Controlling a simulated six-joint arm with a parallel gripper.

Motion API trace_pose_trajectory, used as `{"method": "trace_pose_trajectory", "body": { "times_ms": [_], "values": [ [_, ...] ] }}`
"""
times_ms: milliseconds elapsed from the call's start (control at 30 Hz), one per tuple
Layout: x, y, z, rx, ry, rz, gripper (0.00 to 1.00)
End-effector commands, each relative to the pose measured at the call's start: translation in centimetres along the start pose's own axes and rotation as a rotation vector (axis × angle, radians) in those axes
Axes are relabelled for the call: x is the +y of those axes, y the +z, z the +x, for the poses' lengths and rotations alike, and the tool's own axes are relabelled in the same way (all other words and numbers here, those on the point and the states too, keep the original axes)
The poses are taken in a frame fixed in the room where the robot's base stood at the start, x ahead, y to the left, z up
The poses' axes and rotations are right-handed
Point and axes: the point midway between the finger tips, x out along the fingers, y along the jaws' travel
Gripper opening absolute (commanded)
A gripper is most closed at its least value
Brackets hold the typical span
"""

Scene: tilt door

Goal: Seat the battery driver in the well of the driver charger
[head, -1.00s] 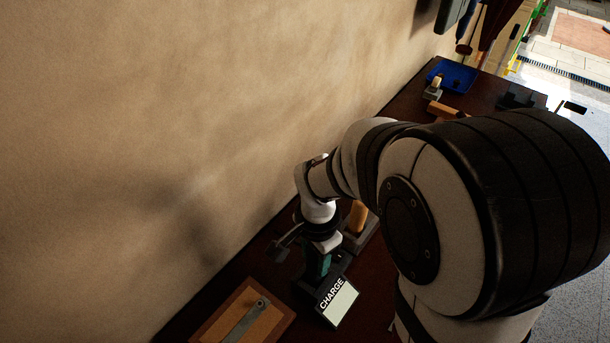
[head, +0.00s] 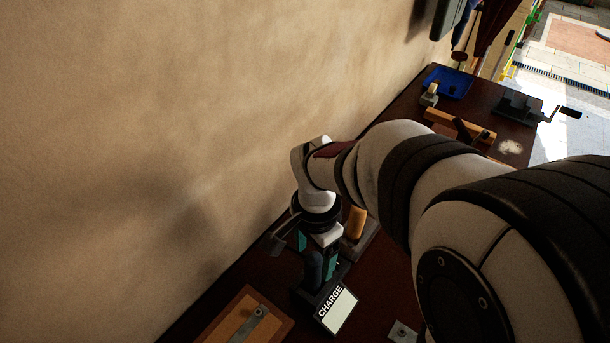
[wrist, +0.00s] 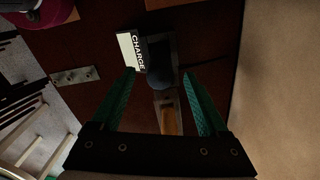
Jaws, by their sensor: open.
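The driver charger (head: 337,308) stands on the dark bench, with a pale panel marked CHARGE; the panel also shows in the wrist view (wrist: 131,50). A dark blue-grey rounded body, which looks like the battery driver (head: 314,267), stands upright at the charger's well. In the wrist view its rounded end (wrist: 159,82) lies between and just beyond my fingertips, against the charger. How deep it sits in the well is hidden. My gripper (head: 316,252) is open, its teal fingers spread on either side of the driver with visible gaps in the wrist view (wrist: 159,73).
An orange-handled tool on a metal base (head: 355,224) stands close behind my gripper. A wooden board with a metal strip (head: 246,320) lies left of the charger. The wall (head: 200,150) runs close along the bench. A blue tray (head: 449,80) is at the far end.

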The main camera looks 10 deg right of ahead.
Motion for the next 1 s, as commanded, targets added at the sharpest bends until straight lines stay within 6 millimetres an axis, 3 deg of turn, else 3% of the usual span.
{"method": "trace_pose_trajectory", "body": {
  "times_ms": [200,400,867,933,1000],
  "values": [
    [-0.1,-0.1,-6.6,0.003,-0.006,0.000,0.78],
    [-0.1,0.0,-10.2,0.002,-0.003,0.000,0.78],
    [0.4,0.1,-10.8,-0.003,-0.001,-0.011,0.78],
    [3.0,1.1,-10.5,-0.026,-0.011,-0.095,0.78],
    [7.0,3.0,-9.5,-0.064,-0.032,-0.243,0.78]
  ]
}}
